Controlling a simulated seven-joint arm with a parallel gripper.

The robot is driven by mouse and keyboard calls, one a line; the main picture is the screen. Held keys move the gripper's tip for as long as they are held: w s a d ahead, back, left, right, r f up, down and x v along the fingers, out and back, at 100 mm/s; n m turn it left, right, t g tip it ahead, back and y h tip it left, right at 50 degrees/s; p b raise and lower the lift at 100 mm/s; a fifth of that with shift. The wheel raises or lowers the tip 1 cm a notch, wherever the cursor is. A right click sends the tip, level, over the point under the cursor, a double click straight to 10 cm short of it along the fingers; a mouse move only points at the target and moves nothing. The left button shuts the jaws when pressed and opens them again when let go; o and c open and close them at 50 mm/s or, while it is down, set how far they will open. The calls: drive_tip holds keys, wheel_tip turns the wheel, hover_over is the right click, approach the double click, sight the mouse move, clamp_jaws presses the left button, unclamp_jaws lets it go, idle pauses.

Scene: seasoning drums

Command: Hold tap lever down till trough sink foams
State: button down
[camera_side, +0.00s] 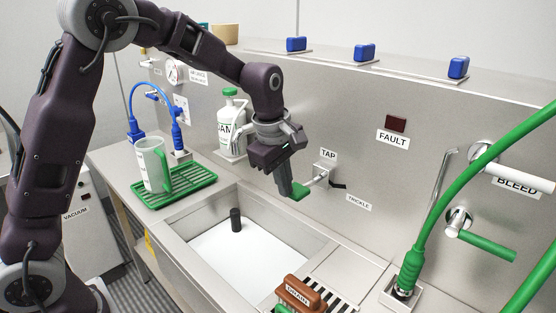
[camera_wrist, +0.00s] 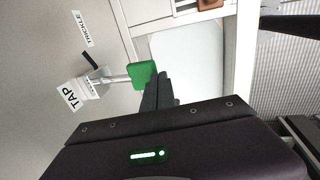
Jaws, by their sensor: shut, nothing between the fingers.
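The tap (camera_side: 322,165) sticks out of the steel back wall under a TAP label, with a green lever pad (camera_side: 300,191) at its end. In the wrist view the green pad (camera_wrist: 141,75) lies right beside my fingertips. My gripper (camera_side: 286,190) is shut and empty, pointing down at the pad over the sink's back edge; it seems to touch the pad, but I cannot tell how firmly. The trough sink (camera_side: 182,249) has a flat, even white surface inside, also seen in the wrist view (camera_wrist: 190,65); I cannot tell whether it is foam. A dark upright cylinder (camera_side: 236,220) stands in it.
A green drying rack (camera_side: 190,188) holds a white jug (camera_side: 153,165) left of the sink. A white bottle (camera_side: 232,122) stands behind. A brown-handled item (camera_side: 300,293) sits at the sink's front right. A green hose (camera_side: 433,218) rises at right. The FAULT lamp (camera_side: 396,123) looks dark red.

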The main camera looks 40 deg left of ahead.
drive_tip(key=s+v, duration=0.1)
drive_tip(key=v, duration=0.8)
drive_tip(key=shift+s, duration=0.35)
drive_tip(key=shift+f, duration=0.1)
drive_tip(key=s+r+m+t, duration=0.2)
drive_tip(key=s+r+m, duration=0.2)
drive_tip(key=s+m, duration=0.6)
drive_tip(key=s+f+m, duration=0.2)
drive_tip(key=s+m, duration=0.2)
drive_tip(key=s, duration=0.4)
drive_tip(key=s+a+f+m+t, duration=0.1)
drive_tip(key=s+m, duration=0.3)
drive_tip(key=s, duration=0.4)
drive_tip(key=shift+f, duration=0.5)
